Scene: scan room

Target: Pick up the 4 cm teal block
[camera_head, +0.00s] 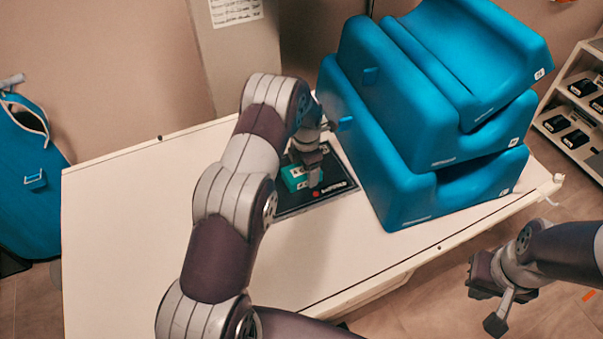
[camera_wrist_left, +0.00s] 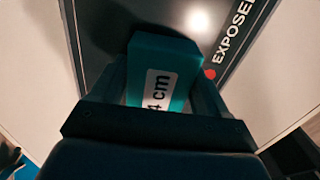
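The teal block (camera_head: 295,178) lies on a black panel (camera_head: 338,180) on the white table, with white labels on it. In the left wrist view the block (camera_wrist_left: 160,62) shows a label reading "4 cm". My left gripper (camera_head: 312,176) is down at the block, and its fingers partly cover it in the head view. In the left wrist view the fingers of my left gripper (camera_wrist_left: 163,85) stand on either side of the block; whether both press on it is unclear. My right gripper (camera_head: 492,297) is off the table at the lower right, away from the block.
A stack of large blue foam supports (camera_head: 420,130) stands on the table just right of the panel. The white tabletop (camera_head: 120,220) is clear on the left. A shelf (camera_head: 575,110) with dark items stands at the far right. A blue bag (camera_head: 30,190) is beyond the left edge.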

